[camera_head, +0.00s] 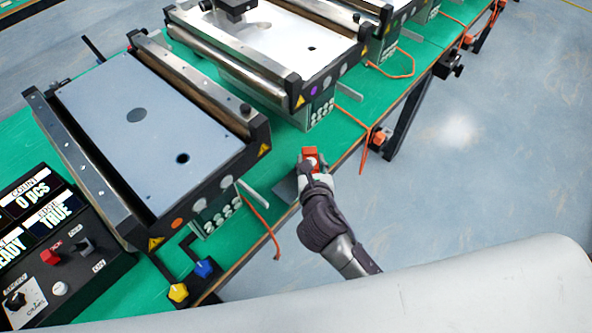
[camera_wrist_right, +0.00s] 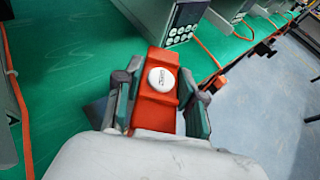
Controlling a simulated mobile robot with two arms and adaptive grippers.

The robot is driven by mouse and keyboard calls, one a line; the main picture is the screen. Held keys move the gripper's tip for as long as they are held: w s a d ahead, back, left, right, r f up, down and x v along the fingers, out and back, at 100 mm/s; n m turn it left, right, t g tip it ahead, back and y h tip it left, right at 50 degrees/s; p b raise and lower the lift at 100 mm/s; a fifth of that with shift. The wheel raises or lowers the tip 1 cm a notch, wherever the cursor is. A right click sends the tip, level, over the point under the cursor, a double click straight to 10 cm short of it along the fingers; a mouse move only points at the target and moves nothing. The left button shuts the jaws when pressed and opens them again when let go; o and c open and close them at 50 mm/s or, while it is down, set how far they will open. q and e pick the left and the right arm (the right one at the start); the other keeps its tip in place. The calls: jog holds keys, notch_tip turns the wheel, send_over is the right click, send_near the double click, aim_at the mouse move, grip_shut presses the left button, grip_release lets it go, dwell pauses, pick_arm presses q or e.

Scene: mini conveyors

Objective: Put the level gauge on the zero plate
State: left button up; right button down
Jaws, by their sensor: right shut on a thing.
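The level gauge (camera_head: 309,153) is an orange-red block; the right wrist view shows a white round button on its top (camera_wrist_right: 162,79). My right gripper (camera_head: 313,165) is shut on it, with one finger on each side in the right wrist view (camera_wrist_right: 156,92). The zero plate (camera_head: 287,189) looks like the dark grey flat plate on the green table, partly hidden by my gripper. A corner of the plate shows at the left of the gripper in the right wrist view (camera_wrist_right: 97,112). I cannot tell whether the gauge touches the table. My left gripper is not in view.
A mini conveyor with a grey plate top (camera_head: 140,120) stands left, and another conveyor (camera_head: 285,40) stands behind. Orange cables (camera_head: 268,232) hang over the edge of the green table (camera_head: 345,125). A control panel (camera_head: 60,240) is at the lower left.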

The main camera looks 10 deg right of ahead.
jog(key=shift+w+a+f+b, duration=0.15)
jog(key=shift+w+a+f, duration=0.35)
jog(key=shift+f, duration=0.6)
jog(key=shift+w+a+f+b, duration=0.1)
jog(key=shift+w+a+f, duration=0.4)
jog(key=shift+f, duration=0.55)
jog(key=shift+w+a+f+b, duration=0.15)
jog(key=shift+w+a+f, duration=0.35)
jog(key=shift+f, duration=0.6)
jog(key=shift+s+a, duration=0.1)
jog(key=shift+s, duration=0.05)
jog(key=shift+f, duration=0.15)
jog(key=c, duration=0.7)
grip_release()
jog(key=v, duration=1.2)
